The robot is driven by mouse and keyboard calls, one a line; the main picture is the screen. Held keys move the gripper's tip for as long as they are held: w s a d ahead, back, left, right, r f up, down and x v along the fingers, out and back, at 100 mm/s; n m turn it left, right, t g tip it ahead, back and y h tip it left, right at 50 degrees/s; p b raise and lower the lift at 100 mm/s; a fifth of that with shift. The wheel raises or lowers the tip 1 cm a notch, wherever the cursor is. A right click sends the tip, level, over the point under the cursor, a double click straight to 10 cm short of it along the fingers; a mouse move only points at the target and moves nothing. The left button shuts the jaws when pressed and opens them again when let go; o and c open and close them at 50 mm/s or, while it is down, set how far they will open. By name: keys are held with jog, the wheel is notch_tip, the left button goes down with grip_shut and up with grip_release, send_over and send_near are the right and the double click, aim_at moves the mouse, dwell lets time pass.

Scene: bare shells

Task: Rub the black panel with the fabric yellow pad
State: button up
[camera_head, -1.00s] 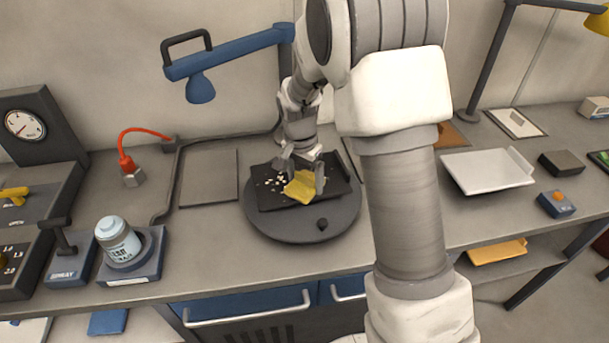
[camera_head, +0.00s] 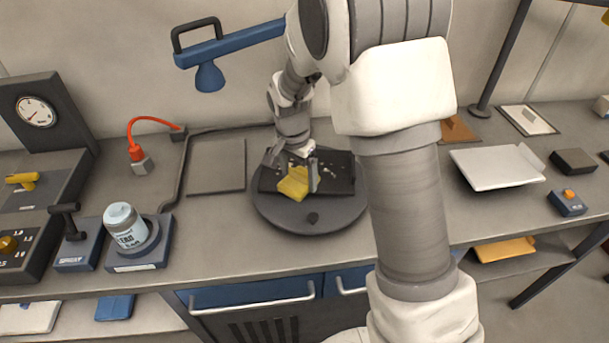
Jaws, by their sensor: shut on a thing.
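The black panel (camera_head: 336,180) lies on a round dark turntable (camera_head: 300,222) in the middle of the bench. Pale specks show on the panel near my gripper. My gripper (camera_head: 292,180) points down over the panel's left half and is shut on the yellow fabric pad (camera_head: 294,184). The pad is at the panel, and I cannot tell whether it presses on it. The pad and fingers hide part of the panel's left side.
A blue lamp arm (camera_head: 225,48) hangs above. A flat grey plate (camera_head: 217,166) lies left of the turntable. A jar (camera_head: 126,227) stands in a holder at the left. A white tray (camera_head: 496,167) lies to the right. My arm hides bench right of the turntable.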

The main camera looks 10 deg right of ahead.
aim_at(286, 180)
jog(key=shift+w+d+p, duration=0.2)
jog(key=shift+w+p, duration=0.05)
jog(key=shift+w, duration=1.3)
jog(key=shift+w+d+p, duration=0.2)
jog(key=shift+w+p, duration=0.1)
jog(key=shift+w, duration=1.2)
jog(key=shift+w+d+p, duration=0.2)
jog(key=shift+w+p, duration=0.05)
jog(key=shift+w, duration=1.3)
jog(key=shift+w+d+p, duration=0.15)
jog(key=shift+w+p, duration=0.15)
jog(key=shift+w, duration=1.25)
jog(key=shift+w+a, duration=0.2)
jog(key=shift+a, duration=1.55)
jog(key=shift+s+a+r+b, duration=0.1)
jog(key=shift+s+b, duration=0.3)
jog(key=shift+s, duration=1.15)
jog(key=shift+s+a+f+b, duration=0.1)
jog(key=shift+s+b, duration=0.25)
jog(key=shift+s, duration=0.7)
jog(key=shift+s+a+f+b, duration=0.1)
jog(key=shift+s+b, duration=0.25)
jog(key=shift+s, duration=0.65)
jog(key=shift+s+a+r+b, duration=0.15)
jog(key=shift+s+b, duration=0.1)
jog(key=shift+s, duration=1.1)
jog(key=shift+s+a+f+b, duration=0.15)
jog(key=shift+s+b, duration=0.1)
jog(key=shift+s, duration=1.1)
jog(key=shift+r, duration=0.15)
